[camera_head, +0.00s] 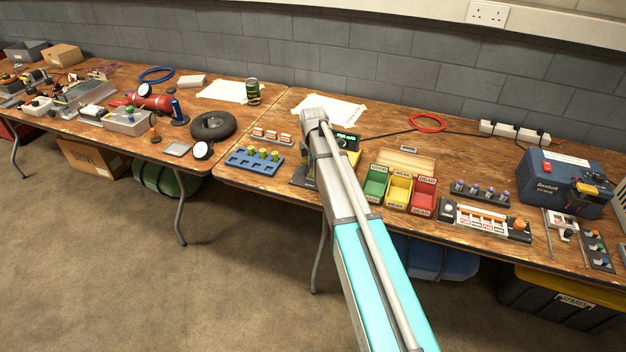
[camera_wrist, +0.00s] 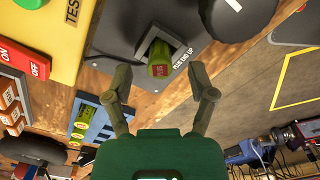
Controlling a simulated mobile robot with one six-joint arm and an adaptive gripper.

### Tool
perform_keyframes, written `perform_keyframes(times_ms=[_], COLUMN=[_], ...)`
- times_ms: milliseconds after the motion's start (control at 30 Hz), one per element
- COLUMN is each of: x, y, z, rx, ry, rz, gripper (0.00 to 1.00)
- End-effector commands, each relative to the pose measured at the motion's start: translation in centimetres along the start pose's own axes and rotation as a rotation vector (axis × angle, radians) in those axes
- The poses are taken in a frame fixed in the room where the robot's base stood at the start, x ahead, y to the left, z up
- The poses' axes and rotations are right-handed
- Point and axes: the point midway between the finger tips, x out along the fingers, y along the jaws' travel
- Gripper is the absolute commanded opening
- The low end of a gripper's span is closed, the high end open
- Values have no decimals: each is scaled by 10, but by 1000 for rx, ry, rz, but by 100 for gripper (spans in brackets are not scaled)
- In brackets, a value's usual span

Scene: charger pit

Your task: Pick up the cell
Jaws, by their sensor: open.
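A green cell (camera_wrist: 159,60) stands in a square dark socket (camera_wrist: 143,44) of a grey block labelled "PLUS END UP" in the wrist view. Its end with a small red marking faces the camera. My gripper (camera_wrist: 158,72) is open, with one finger on each side of the cell's near end. I see gaps between both fingertips and the cell; how deep the fingers reach is hard to tell. In the head view my arm hides the cell and most of the gripper. Several similar cells (camera_head: 263,153) stand in a blue rack (camera_head: 247,164) left of my arm.
A yellow tester (camera_wrist: 66,45) with a red switch (camera_wrist: 22,58) lies beside the socket. Green (camera_head: 375,183), yellow (camera_head: 399,190) and red bins (camera_head: 424,193) stand right of my arm. A black tyre (camera_head: 213,125) lies left of the rack.

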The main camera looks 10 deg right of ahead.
Motion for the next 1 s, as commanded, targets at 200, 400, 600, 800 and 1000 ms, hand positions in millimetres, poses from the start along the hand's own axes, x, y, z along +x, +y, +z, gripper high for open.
perform_keyframes(times_ms=[200, 400, 600, 800, 1000], x=[15, 16, 16, 16, 16], y=[0, 0, 0, 0, 0], z=[0, 0, 0, 0, 0], rx=[0, 0, 0, 0, 0], ry=[0, 0, 0, 0, 0], rz=[0, 0, 0, 0, 0], gripper=[72, 72, 72, 72, 53])
